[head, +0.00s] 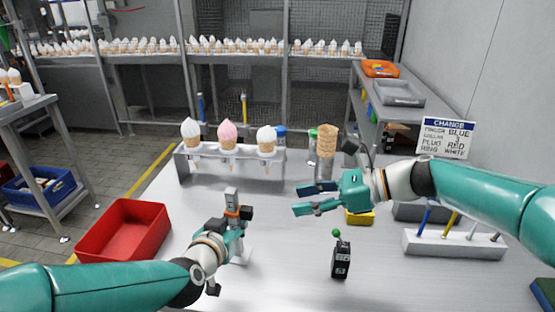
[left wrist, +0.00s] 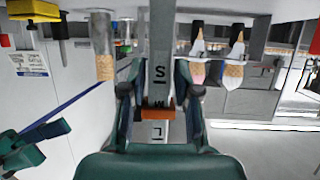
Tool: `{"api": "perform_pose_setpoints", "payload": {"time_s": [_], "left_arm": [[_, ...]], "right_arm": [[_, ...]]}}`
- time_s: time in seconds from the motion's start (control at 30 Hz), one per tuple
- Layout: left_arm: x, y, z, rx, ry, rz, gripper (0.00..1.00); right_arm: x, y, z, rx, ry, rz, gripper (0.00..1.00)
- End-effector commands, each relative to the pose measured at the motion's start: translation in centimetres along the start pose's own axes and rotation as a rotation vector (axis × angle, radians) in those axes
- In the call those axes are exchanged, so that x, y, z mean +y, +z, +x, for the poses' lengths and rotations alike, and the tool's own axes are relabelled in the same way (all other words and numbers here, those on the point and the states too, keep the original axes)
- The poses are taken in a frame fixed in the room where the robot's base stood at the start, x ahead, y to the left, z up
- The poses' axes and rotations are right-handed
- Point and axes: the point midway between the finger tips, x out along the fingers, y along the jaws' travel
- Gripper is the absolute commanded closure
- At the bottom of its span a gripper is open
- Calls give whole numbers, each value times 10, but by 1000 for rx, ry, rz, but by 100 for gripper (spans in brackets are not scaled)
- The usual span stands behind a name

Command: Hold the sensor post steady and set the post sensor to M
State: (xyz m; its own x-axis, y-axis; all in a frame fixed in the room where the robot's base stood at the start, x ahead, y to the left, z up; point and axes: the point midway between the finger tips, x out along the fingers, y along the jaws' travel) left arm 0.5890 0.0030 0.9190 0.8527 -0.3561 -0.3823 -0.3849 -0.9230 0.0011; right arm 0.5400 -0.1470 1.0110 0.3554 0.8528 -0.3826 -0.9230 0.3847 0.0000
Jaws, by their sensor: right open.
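The sensor post (head: 232,194) is a grey upright on the table, left of centre, with an orange slider (head: 232,211) around it. In the left wrist view the post (left wrist: 161,50) carries the letters S, M and L. The orange slider (left wrist: 158,113) sits between M and L, close against the M, whose edge it seems to cover. My left gripper (head: 234,217) has its fingers on both sides of the post and looks shut on it; these fingers (left wrist: 160,80) also show in the left wrist view. My right gripper (head: 298,200) is open and empty, right of the post and apart from it.
A rack (head: 272,172) of ice-cream cones stands behind the post. A red bin (head: 122,230) lies at left. A black box with a green knob (head: 341,260) stands at front right. A white tool block (head: 452,245) and a sign (head: 446,137) are further right.

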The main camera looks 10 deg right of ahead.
Motion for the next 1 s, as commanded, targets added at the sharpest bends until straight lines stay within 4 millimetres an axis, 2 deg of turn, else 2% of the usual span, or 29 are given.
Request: {"api": "perform_pose_setpoints", "payload": {"time_s": [0.03, 0.1, 0.4, 0.53, 0.67, 1.0], "left_arm": [[0, 0, 0, 0, 0, 0, 56], [0, 0, 0, 0, 0, 0, 48], [0, 0, -1, 0, 0, 0, 48], [0, -1, -9, 1, 0, 0, 48], [0, -1, -27, 2, 0, 0, 48], [0, 0, -94, 3, 1, 0, 48]], "right_arm": [[0, 0, 0, 0, 0, 0, 54], [0, 0, 0, 0, 0, 0, 54], [0, 0, 0, 0, 0, 0, 54], [0, 0, 0, 0, 0, 0, 54], [0, 0, 0, 0, 0, 0, 54], [0, 0, 0, 0, 0, 0, 54]]}}
